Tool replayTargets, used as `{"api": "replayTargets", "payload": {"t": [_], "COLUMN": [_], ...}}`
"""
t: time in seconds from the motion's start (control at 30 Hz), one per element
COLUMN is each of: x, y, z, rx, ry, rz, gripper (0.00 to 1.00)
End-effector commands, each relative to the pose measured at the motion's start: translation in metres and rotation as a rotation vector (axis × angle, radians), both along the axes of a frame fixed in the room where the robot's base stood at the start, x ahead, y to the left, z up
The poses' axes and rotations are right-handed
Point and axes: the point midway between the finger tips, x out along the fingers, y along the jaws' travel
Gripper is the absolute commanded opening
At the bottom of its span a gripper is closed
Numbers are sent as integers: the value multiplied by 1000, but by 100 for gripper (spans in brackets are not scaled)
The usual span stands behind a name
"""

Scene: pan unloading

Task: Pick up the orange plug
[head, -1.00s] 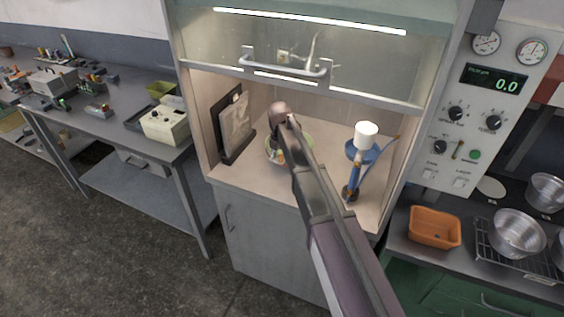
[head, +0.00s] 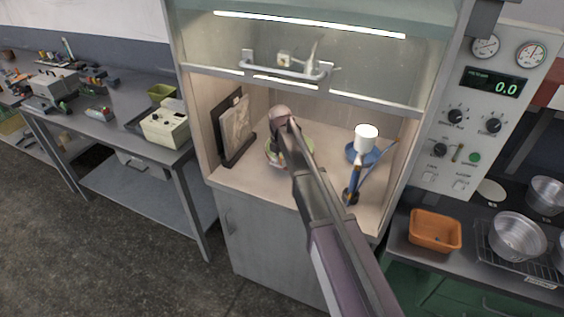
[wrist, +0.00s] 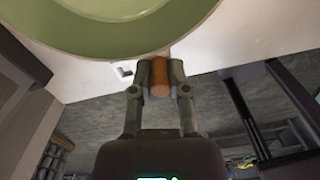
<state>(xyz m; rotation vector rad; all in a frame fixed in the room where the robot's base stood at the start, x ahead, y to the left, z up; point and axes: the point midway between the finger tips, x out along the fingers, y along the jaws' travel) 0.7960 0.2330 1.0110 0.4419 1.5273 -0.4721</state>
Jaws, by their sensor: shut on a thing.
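The orange plug (wrist: 160,76) is a short cylinder, upright in the wrist view between the two fingers. My gripper (wrist: 160,86) is shut on it, one finger on each side. A round green pan (wrist: 110,38) fills the top of the wrist view, just beyond the plug. In the head view part of the green pan (head: 272,150) shows inside the hood, mostly covered by my arm. The plug cannot be made out clearly there.
The hood's sash handle (head: 284,69) hangs above the work area. A framed panel (head: 237,128) stands at the left. A blue stand with a white top (head: 366,138) is at the right. An orange tray (head: 434,230) and metal pots (head: 517,236) are outside, right.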

Motion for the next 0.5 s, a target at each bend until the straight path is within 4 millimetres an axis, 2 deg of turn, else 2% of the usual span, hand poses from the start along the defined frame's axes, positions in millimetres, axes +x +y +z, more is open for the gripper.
{"api": "replayTargets", "payload": {"t": [0.5], "x": [0], "y": [0], "z": [7], "rx": [0], "ry": [0], "rz": [0], "gripper": [6]}}
